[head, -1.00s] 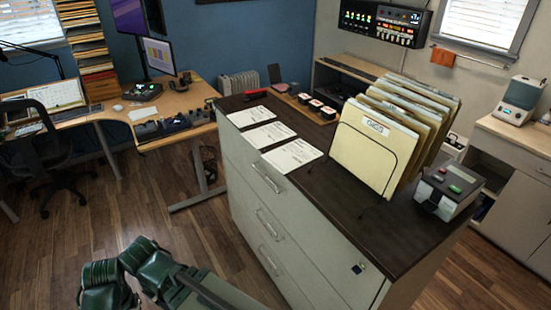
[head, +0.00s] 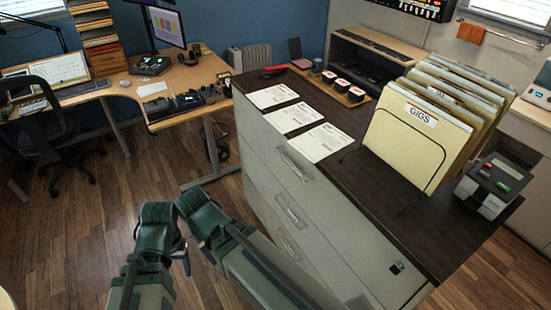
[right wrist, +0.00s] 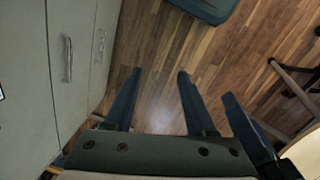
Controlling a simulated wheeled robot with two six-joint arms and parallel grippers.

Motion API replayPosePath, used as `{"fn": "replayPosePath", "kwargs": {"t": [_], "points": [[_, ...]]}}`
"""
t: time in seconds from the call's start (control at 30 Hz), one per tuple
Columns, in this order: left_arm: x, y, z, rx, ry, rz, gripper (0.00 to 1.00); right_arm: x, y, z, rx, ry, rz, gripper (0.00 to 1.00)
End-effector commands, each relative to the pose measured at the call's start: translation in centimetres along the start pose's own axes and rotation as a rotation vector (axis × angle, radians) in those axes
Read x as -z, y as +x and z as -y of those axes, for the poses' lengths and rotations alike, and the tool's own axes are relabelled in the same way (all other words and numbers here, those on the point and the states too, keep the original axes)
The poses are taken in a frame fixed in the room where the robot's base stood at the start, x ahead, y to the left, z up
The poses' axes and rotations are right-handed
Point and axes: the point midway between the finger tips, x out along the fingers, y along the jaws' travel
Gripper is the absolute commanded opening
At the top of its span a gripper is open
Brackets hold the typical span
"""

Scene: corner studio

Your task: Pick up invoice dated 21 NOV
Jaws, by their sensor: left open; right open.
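Three white printed sheets lie flat in a row on the dark cabinet top: a far sheet (head: 273,96), a middle sheet (head: 294,117) and a near sheet (head: 320,142). Their dates are too small to read, so I cannot tell which is 21 NOV. My left gripper (head: 182,256) is low in front of the cabinet, left of the sheets and apart from them, open and mostly hidden by its arm. My right gripper (right wrist: 157,90) is open and empty in the right wrist view, above the floor beside the drawer fronts. No sheet shows in that view.
A wire rack of folders labelled GIGS (head: 418,130) stands right of the sheets. A small grey device (head: 490,185) is beside it. A red stapler-like object (head: 273,70) and a wooden tray (head: 352,98) lie behind the sheets. The cabinet's near top is clear.

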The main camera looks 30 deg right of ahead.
Motion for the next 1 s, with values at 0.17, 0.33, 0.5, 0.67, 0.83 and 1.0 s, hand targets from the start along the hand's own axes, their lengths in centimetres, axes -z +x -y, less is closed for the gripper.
{"fn": "replayPosePath", "kwargs": {"t": [0.17,0.33,0.5,0.67,0.83,1.0], "points": [[0.1,1.9,-0.2,0.0,0.0,0.0,0.95,2.3,1.7,-5.1,-0.157,0.092,-0.083,0.56],[0.3,5.0,-0.5,0.0,-0.001,0.0,1.0,5.8,2.0,-16.2,-0.506,0.233,-0.269,0.56],[0.5,7.5,-0.7,0.0,-0.001,0.0,1.0,7.8,-0.7,-25.3,-0.837,0.28,-0.443,0.56],[0.6,8.9,-0.8,0.0,-0.001,0.0,1.0,8.7,-3.5,-29.8,-1.043,0.254,-0.544,0.56],[0.6,9.4,-0.9,0.0,-0.001,0.0,1.0,9.1,-5.1,-31.6,-1.14,0.223,-0.59,0.56],[0.6,9.3,-0.9,0.0,-0.001,0.0,1.0,9.1,-5.5,-31.8,-1.154,0.217,-0.597,0.56]]}}
